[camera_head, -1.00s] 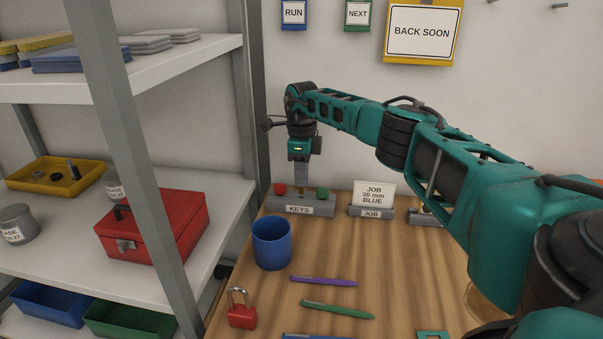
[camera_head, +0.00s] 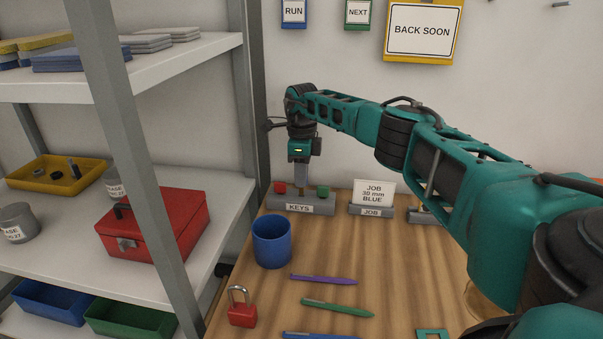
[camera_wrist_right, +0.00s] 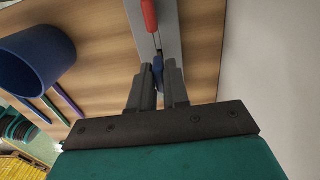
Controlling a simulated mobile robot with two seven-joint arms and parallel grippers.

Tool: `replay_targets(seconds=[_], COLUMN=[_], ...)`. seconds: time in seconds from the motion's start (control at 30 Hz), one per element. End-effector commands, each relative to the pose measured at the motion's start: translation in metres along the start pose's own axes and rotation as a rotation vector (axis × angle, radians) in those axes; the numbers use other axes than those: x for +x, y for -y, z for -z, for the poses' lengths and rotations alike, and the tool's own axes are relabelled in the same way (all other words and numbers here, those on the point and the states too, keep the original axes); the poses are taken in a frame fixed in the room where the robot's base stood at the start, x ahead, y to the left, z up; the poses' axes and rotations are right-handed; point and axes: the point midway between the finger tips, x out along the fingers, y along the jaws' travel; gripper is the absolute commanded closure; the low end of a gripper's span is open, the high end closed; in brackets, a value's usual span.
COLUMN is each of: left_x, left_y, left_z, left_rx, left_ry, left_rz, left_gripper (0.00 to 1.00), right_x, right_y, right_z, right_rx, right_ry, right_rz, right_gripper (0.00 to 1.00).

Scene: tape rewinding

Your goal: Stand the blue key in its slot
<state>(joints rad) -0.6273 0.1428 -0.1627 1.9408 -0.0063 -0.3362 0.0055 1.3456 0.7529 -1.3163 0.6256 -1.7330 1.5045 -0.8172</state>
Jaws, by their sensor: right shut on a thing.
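A grey rack labelled KEYS (camera_head: 303,207) stands at the back left of the wooden table. A red key (camera_head: 280,188) and a green key (camera_head: 323,191) stand in it at the two ends. My right gripper (camera_head: 301,184) points down over the middle of the rack, between these keys. In the right wrist view its fingers (camera_wrist_right: 162,82) are shut on the blue key (camera_wrist_right: 158,66), which is in line with the red key (camera_wrist_right: 149,15) over the rack (camera_wrist_right: 168,28). The blue key's lower end is hidden, so I cannot tell how deep it sits. My left gripper is not in view.
A blue cup (camera_head: 272,243) stands in front of the rack. A JOB card reading 30 mm BLUE (camera_head: 374,194) stands right of it. Pens and a red padlock (camera_head: 242,313) lie nearer. A shelf post (camera_head: 135,170) rises at the left.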

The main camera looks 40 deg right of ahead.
Motion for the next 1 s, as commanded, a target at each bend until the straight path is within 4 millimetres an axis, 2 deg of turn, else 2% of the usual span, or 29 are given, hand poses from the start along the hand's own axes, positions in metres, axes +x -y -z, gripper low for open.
replay_targets(seconds=[1.0], left_x=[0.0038], left_y=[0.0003], left_z=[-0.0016], left_rx=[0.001], left_ry=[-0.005], left_rz=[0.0], left_gripper=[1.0], right_x=[0.0079], right_y=[0.0], right_z=[0.0], right_rx=[0.0], right_ry=[0.0], right_rz=[0.0], right_gripper=[1.0])
